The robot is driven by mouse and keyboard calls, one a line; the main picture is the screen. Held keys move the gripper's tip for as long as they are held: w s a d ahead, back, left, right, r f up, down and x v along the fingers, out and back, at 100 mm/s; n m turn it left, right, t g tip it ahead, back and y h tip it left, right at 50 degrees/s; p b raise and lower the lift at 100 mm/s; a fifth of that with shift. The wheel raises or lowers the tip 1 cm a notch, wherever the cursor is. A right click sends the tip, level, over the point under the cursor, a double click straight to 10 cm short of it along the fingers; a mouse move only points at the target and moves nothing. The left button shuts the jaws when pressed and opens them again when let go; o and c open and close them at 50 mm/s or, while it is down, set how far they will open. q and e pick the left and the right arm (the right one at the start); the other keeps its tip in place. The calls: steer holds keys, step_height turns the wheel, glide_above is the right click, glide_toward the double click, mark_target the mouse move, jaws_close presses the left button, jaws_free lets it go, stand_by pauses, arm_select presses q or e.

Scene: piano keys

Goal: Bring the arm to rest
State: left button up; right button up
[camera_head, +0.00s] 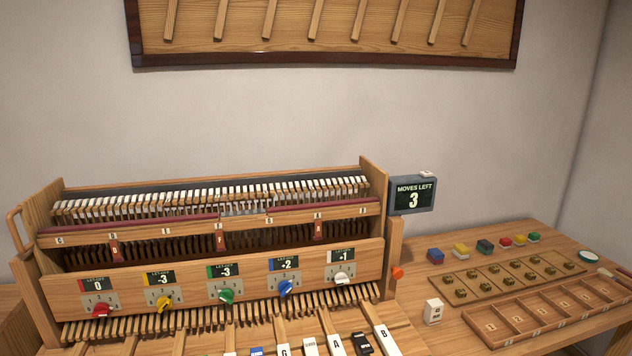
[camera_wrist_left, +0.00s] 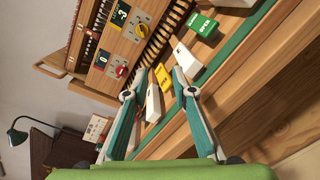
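My left gripper (camera_wrist_left: 155,86) shows only in the left wrist view. Its two teal fingers are spread apart and nothing is held between them. White piano keys (camera_wrist_left: 186,60) and a yellow block (camera_wrist_left: 163,77) appear between and beyond the fingertips; I cannot tell whether the fingers touch them. A green block marked OPEN (camera_wrist_left: 203,25) is to the upper right. Neither gripper shows in the head view.
On the right, a wooden table (camera_head: 455,325) holds a compartment tray (camera_head: 482,325), a board with brass pieces (camera_head: 448,283) and several coloured blocks. A desk lamp (camera_wrist_left: 18,135) stands at lower left in the wrist view.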

arm_select(q)
steer(key=s+d+f+m+g+h, duration=0.1)
steer(key=s+d+f+m+g, duration=0.3)
steer(key=f, duration=0.7)
steer(key=s+d+f+m+g+h, duration=0.1)
steer(key=s+d+f+m+h, duration=0.1)
steer(key=s+f+m, duration=0.65)
steer(key=d+f+m+g+h, duration=0.1)
steer(key=d+f+m+g, duration=0.25)
steer(key=f, duration=1.05)
steer(key=s+f+m+g, duration=0.2)
steer(key=s+f+m, duration=0.2)
steer(key=s, duration=0.5)
steer(key=s+f+m+g, duration=0.3)
steer(key=s+f+m, duration=0.2)
steer(key=s, duration=0.4)
steer(key=s+f+m+g+b, duration=0.1)
steer(key=s+f+m+g, duration=0.1)
steer(key=s+f+m, duration=0.3)
steer(key=s+d+f, duration=0.1)
steer(key=s+f, duration=0.1)
steer(key=s, duration=0.2)
steer(key=shift+s, duration=0.2)
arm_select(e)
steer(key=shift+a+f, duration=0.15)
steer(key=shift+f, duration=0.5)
